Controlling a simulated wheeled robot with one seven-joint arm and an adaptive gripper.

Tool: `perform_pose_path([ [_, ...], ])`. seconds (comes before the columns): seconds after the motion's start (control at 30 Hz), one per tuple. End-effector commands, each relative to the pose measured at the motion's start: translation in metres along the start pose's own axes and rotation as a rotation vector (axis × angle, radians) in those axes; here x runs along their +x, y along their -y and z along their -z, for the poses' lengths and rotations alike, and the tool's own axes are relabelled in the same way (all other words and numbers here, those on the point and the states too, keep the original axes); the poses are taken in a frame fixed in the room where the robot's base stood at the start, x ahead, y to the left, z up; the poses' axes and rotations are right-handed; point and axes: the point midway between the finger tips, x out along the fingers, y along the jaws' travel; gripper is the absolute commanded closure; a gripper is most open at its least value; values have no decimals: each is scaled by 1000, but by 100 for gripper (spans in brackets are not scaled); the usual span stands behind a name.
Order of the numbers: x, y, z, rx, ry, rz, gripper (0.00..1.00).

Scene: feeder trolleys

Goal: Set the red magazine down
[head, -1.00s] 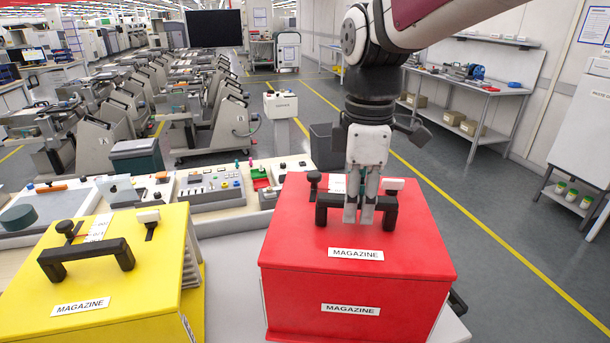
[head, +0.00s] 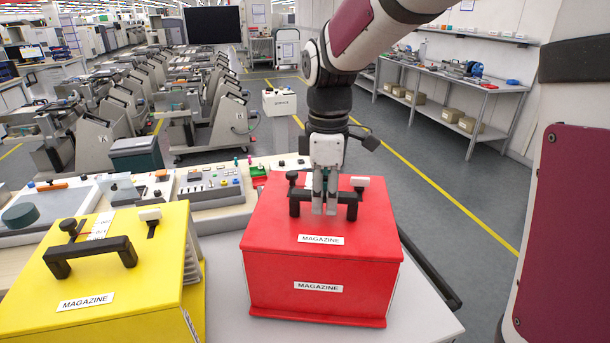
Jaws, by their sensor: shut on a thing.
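The red magazine (head: 322,268) is a large red box with two white "MAGAZINE" labels and a black handle on top. It is upright over the white tabletop (head: 232,325), right of the yellow magazine. I cannot tell for certain whether its base touches the top. My gripper (head: 324,206) comes down from above, shut on the black handle (head: 295,203) of the red magazine. The fingers hide the handle's middle.
The yellow magazine (head: 100,285) stands close on the left, with a gap between the boxes. A control panel (head: 209,190) with buttons lies behind. The tabletop's right edge is near the red magazine, with open floor (head: 440,215) beyond.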

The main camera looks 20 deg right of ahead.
Motion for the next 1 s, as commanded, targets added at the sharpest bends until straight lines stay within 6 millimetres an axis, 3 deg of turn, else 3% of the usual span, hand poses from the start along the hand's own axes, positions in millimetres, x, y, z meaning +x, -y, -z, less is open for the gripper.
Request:
perform_pose_path([
  [0.5,5,-2,0,1,-4,-8,100],
  [0.53,8,0,0,1,-1,-1,77],
  [0.6,8,0,0,1,-1,-2,61],
  [1.0,3,0,0,1,-2,-3,59],
])
